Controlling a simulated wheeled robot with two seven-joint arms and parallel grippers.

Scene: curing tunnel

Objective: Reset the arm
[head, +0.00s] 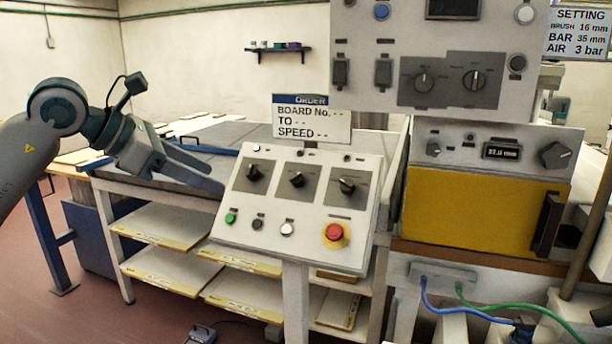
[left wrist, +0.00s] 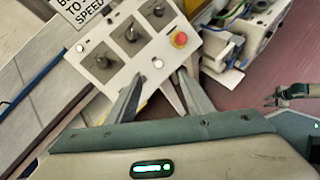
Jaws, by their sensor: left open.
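My left arm comes in from the left of the head view. My left gripper (head: 220,179) is open and empty, its two fingers pointing right and slightly down, close to the left side of the sloped control panel (head: 262,219). In the left wrist view, the fingers (left wrist: 160,82) are spread and nothing is between them but background. The control panel (left wrist: 118,66) shows there just beyond the fingertips, with knobs and a red button. I cannot tell whether a fingertip touches the panel's edge. My right gripper does not show in the head view.
An order sign (head: 311,119) stands above the panel. A grey control box (head: 440,85) and a yellow-fronted unit (head: 470,215) are at the right. A rack with shelves (head: 165,226) holding boards stands behind the panel. Blue and green cables (head: 470,312) hang at lower right. Open floor lies at lower left.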

